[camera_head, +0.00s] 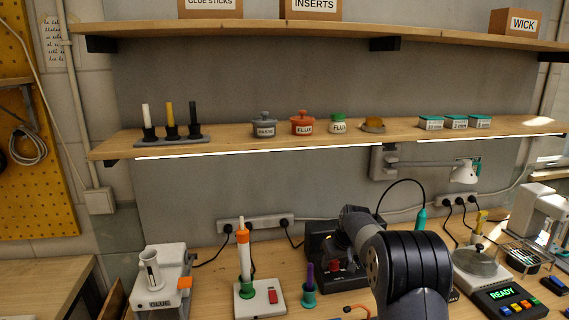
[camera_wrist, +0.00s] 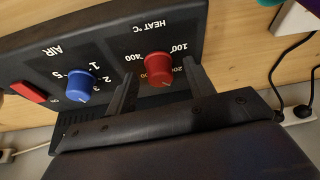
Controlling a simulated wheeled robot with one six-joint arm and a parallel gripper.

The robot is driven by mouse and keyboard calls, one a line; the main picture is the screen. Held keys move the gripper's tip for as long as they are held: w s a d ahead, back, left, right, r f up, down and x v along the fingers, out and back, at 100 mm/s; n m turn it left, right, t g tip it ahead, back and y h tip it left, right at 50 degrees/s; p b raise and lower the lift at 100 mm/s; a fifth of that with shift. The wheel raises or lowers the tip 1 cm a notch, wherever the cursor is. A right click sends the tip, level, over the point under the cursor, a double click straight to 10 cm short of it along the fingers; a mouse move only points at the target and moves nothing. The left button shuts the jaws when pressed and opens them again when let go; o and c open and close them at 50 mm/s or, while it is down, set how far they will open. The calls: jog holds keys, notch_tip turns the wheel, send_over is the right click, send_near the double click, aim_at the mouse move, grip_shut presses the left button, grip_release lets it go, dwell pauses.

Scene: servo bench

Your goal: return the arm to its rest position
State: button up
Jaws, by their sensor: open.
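My gripper (camera_wrist: 162,72) is open in the wrist view, with its two dark fingers apart. The red HEAT knob (camera_wrist: 158,67) of a black control unit (camera_wrist: 205,28) shows between the fingertips, with visible gaps at its sides. I cannot tell how far the tips reach along it. The blue AIR knob (camera_wrist: 81,86) is left of the left finger. In the head view my arm bends over the bench beside the black unit (camera_head: 318,238), and my fingers cannot be made out there.
A loaded shelf (camera_head: 230,138) crosses above.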

jog(key=n, duration=0.2)
jog(key=n+y+p, duration=0.1)
jog(key=shift+d+r+n+g+y, duration=0.1)
jog(key=shift+n+g+y, duration=0.2)
jog(key=shift+n, duration=0.1)
jog(key=n+y+p, duration=0.1)
jog(key=n+p, duration=0.1)
jog(key=n, duration=0.1)
jog(key=shift+w+n+g, duration=0.1)
jog(key=shift+n+g, duration=0.2)
jog(key=shift+g, duration=0.1)
jog(key=shift+d+r+n, duration=0.15)
jog(key=shift+r+n, duration=0.1)
jog(key=shift+n, duration=0.05)
jog(key=b+v, duration=0.1)
jog(key=v, duration=0.8)
jog(key=shift+r+b, duration=0.25)
jog(key=shift+b, duration=0.05)
